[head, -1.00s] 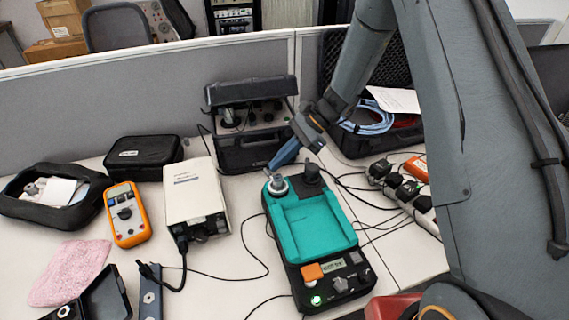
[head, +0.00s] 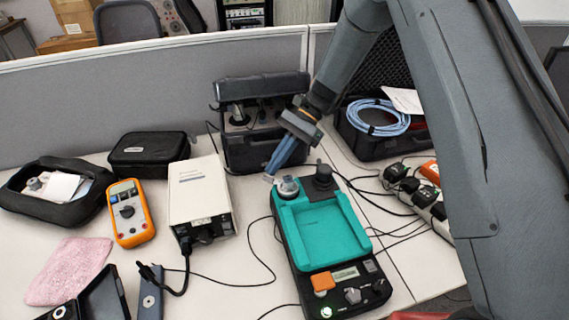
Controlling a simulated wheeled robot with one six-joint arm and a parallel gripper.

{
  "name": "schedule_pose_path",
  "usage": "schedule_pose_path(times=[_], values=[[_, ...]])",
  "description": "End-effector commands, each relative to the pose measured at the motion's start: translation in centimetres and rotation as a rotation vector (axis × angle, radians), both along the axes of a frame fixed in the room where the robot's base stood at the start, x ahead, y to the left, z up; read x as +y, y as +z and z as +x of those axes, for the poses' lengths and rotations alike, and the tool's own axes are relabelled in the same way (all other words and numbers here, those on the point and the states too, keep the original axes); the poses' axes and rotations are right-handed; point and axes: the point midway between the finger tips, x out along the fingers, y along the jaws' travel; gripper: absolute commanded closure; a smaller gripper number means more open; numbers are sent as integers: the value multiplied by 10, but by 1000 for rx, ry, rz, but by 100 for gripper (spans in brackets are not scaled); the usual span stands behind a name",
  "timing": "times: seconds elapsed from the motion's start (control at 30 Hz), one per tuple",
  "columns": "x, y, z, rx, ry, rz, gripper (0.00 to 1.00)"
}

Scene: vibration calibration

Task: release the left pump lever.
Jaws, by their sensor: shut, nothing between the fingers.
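The calibrator (head: 330,240) is a black device with a teal top tray, lying on the white desk in the head view. At its far end stand two fittings: a silver left one (head: 288,187) and a black right one (head: 323,177). I cannot make out a separate lever or its position at this size. My gripper (head: 270,174) has blue fingers, shut and empty. Its tips point down and left, just above and behind the silver left fitting. I cannot tell whether they touch it.
A black case (head: 262,140) stands behind my gripper. A white box (head: 199,195) and an orange multimeter (head: 129,212) lie to the left. A power strip (head: 437,211) and an open case with blue cable (head: 378,118) are at the right. Thin cables cross the desk.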

Motion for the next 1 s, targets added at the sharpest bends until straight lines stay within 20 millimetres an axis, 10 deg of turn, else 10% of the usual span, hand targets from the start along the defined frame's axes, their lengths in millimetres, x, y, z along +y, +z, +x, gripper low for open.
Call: schedule_pose_path(times=[1.0], values=[[20,0,-21,0,159,0,100]])
